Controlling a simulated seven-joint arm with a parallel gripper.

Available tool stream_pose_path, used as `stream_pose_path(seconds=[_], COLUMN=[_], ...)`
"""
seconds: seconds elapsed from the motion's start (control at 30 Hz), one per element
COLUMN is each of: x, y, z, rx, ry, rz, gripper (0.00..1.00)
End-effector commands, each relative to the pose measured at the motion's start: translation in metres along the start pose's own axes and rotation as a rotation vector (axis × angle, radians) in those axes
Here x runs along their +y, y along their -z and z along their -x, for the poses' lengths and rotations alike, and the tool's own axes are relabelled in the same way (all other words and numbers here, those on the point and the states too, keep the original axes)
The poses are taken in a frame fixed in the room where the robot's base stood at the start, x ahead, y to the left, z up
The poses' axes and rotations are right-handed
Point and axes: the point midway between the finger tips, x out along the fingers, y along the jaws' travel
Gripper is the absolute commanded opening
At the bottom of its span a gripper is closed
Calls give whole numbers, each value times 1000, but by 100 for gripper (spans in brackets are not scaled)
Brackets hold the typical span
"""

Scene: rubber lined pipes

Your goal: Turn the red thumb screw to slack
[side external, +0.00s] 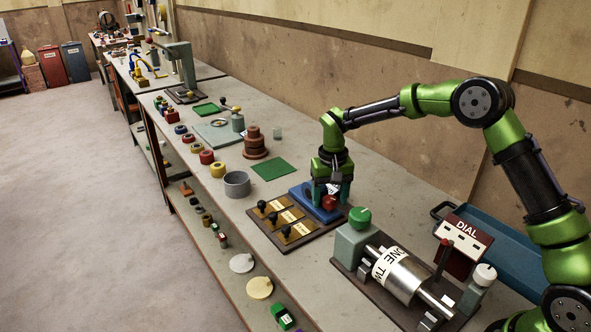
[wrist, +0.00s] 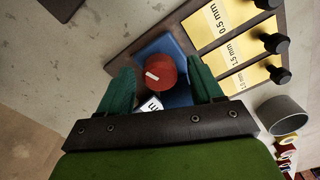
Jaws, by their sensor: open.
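The red thumb screw (wrist: 165,72) is a round red knob with a white mark on its top. It sits on a blue block (wrist: 178,98). In the wrist view it lies between the two green fingers of my gripper (wrist: 162,82), which are open with a gap on both sides of the knob. In the side external view my gripper (side external: 331,190) points down over the blue block (side external: 305,196), and the red thumb screw (side external: 329,203) shows between its fingers. A small white label with dark lettering (wrist: 151,104) lies beside the knob, partly hidden by the gripper.
A brown board with yellow plates marked in mm and black knobs (side external: 281,217) adjoins the block. A metal roller device with a green knob (side external: 359,217) stands to the right. A grey ring (side external: 237,184) and a green mat (side external: 274,169) lie to the left.

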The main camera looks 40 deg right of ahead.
Motion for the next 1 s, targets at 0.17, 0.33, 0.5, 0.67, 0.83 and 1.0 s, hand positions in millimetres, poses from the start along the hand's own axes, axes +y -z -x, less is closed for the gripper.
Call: stream_pose_path(seconds=[0.17, 0.33, 0.5, 0.67, 0.83, 1.0], x=[0, 0, 0, 0, 0, 0], y=[0, 0, 0, 0, 0, 0], z=[0, 0, 1, 1, 1, 1], rx=[0, 0, 0, 1, 1, 1], ry=[0, 0, 0, 0, 1, 1], rz=[0, 1, 2, 22, 88, 209], gripper=[49, 23, 9, 9, 9, 9])
